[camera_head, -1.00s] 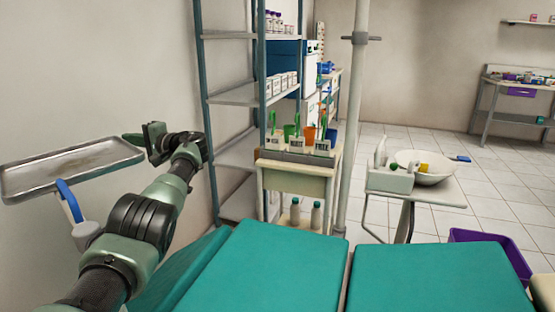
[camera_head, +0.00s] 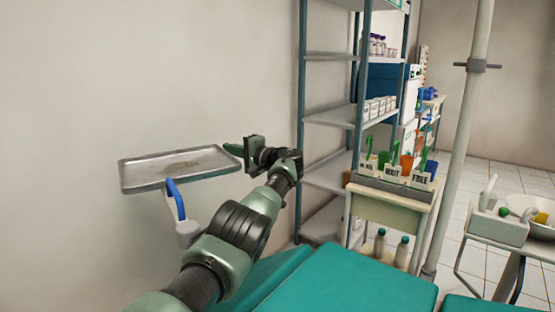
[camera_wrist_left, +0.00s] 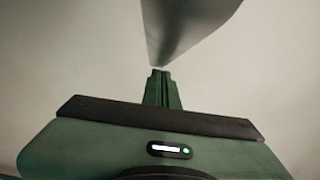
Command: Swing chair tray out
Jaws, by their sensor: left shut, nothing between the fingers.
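The chair tray (camera_head: 150,178) is a shallow grey metal tray at the left of the head view, in front of the wall. A blue handle (camera_head: 176,198) on a pale arm stands just below it. My left gripper (camera_head: 233,149) is at the tray's right end, its green fingers pointing left. The fingers are shut and empty. In the left wrist view, the shut fingertips (camera_wrist_left: 160,73) point at a dark grey tapered surface that looks like the tray (camera_wrist_left: 185,25). I cannot tell whether they touch it. My right gripper is not in view.
The teal chair cushion (camera_head: 355,285) lies at the bottom. A metal shelf (camera_head: 335,116) and a cream cart (camera_head: 388,208) with cups stand right of my arm. A pale pole (camera_head: 462,140) rises further right. Bare wall lies behind and left of the tray.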

